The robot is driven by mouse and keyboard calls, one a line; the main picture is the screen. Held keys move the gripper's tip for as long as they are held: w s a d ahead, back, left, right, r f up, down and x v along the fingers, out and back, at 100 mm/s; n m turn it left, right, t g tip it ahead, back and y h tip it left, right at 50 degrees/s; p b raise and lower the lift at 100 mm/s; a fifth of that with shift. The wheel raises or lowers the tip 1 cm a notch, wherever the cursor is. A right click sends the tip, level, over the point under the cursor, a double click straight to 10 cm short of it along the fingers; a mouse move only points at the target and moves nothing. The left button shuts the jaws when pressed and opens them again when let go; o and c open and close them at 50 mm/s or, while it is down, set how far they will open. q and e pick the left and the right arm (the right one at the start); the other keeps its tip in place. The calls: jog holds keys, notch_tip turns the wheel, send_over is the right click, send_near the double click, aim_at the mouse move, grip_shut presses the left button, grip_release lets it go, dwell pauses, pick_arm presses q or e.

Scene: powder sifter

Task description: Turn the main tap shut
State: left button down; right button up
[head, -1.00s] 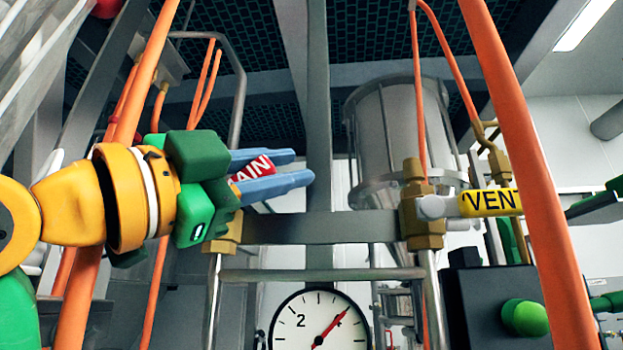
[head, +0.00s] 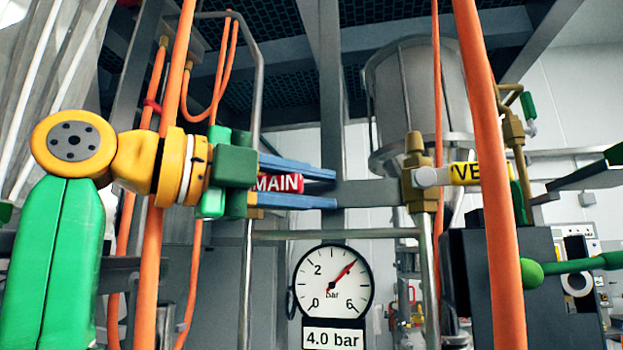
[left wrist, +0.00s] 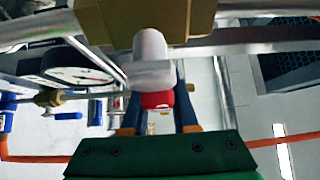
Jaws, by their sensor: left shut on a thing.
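The main tap's red handle (head: 278,183), lettered MAIN, lies roughly level in the head view. My left gripper (head: 295,184) comes in from the left, its two blue fingers above and below the handle, shut on it. In the left wrist view, the red handle end (left wrist: 155,100) is between the fingers (left wrist: 158,112), with a pale grey stem (left wrist: 150,60) and brass body (left wrist: 145,20) beyond. In the head view most of the brass body is hidden behind my gripper. I do not see my right gripper.
A yellow VENT handle (head: 465,173) on a brass valve (head: 415,185) is to the right. The gauge (head: 333,283) below has a sign (head: 333,338) reading 4.0 bar. Orange hoses (head: 490,180) run close to both sides. A steel vessel (head: 405,95) stands behind.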

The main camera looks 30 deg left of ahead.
aim_at(280, 185)
pick_arm(q)
jog(key=shift+f, duration=0.15)
dwell(0.3)
jog(key=c, duration=0.7)
grip_release()
jog(key=v, duration=0.7)
jog(key=shift+s, duration=0.35)
jog(key=shift+w+d, duration=0.1)
jog(key=shift+w, duration=0.2)
